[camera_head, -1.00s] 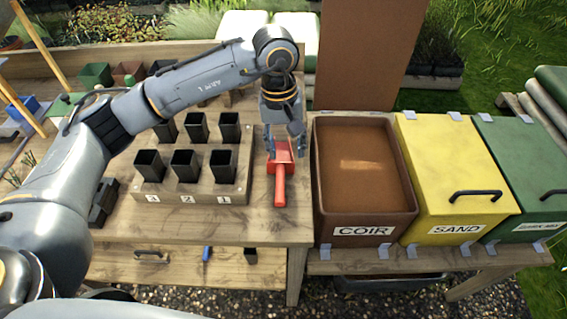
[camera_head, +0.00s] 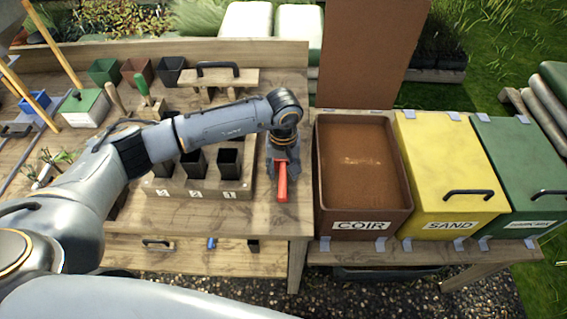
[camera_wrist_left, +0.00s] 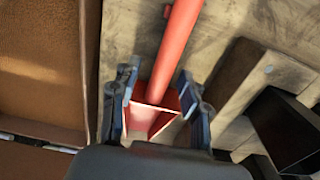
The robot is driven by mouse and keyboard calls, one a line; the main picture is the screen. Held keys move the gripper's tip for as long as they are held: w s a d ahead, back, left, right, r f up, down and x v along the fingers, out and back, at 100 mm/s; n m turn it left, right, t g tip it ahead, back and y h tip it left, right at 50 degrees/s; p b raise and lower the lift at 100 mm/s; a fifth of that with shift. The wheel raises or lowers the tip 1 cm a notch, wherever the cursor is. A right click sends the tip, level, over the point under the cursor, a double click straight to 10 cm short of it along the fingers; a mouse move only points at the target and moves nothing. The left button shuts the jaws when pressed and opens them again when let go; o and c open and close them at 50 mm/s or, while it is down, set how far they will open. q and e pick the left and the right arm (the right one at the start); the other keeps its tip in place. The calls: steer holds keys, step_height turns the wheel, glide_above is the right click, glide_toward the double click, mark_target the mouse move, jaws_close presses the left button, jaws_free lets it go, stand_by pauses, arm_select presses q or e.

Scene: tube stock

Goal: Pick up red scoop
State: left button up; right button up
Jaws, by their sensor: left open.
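The red scoop (camera_head: 282,184) lies on the wooden table, left of the coir bin, with its handle toward the table's front edge. My left gripper (camera_head: 283,162) is over the scoop's head and hides most of it in the head view. In the left wrist view the red scoop (camera_wrist_left: 176,50) runs up from between the fingers. Its head lies between the two open fingers of my left gripper (camera_wrist_left: 160,108), with a finger on each side. I cannot tell whether the fingers touch it. My right gripper is not in view.
A wooden block (camera_head: 205,193) with several black pots stands close left of the scoop. The open coir bin (camera_head: 318,190) is close on the right, then the lidded yellow sand bin (camera_head: 445,165) and a green bin (camera_head: 520,160). The table in front of the scoop is clear.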

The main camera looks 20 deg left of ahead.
arm_select(q)
steer(key=shift+f, duration=0.7)
jaws_close()
steer(key=shift+r, duration=0.1)
